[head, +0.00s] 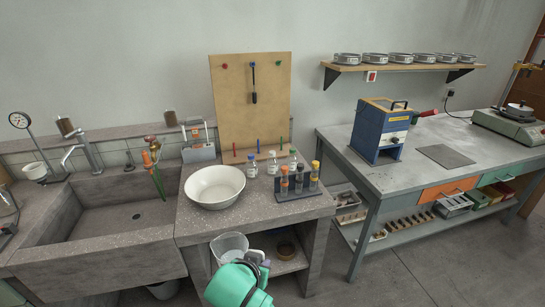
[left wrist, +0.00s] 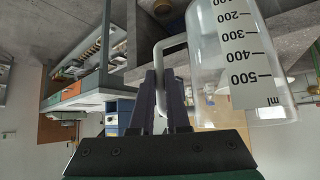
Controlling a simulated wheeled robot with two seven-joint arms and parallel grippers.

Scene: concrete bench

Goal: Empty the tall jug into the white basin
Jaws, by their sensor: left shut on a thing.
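The clear jug (head: 229,245) with a printed ml scale is in front of the bench edge in the head view, below the white basin. It also shows large in the left wrist view (left wrist: 208,85). My left gripper (head: 261,263) is shut on its handle; in the left wrist view the dark fingers (left wrist: 165,85) close around the pale handle. I cannot tell whether the jug holds anything. The white basin (head: 213,203) stands on the speckled bench and looks empty. My right gripper is not in view.
A rack of capped tubes (head: 299,195) and several small bottles stand right of the basin. A stone sink (head: 110,250) lies to the left. A pegboard (head: 250,105) stands behind.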

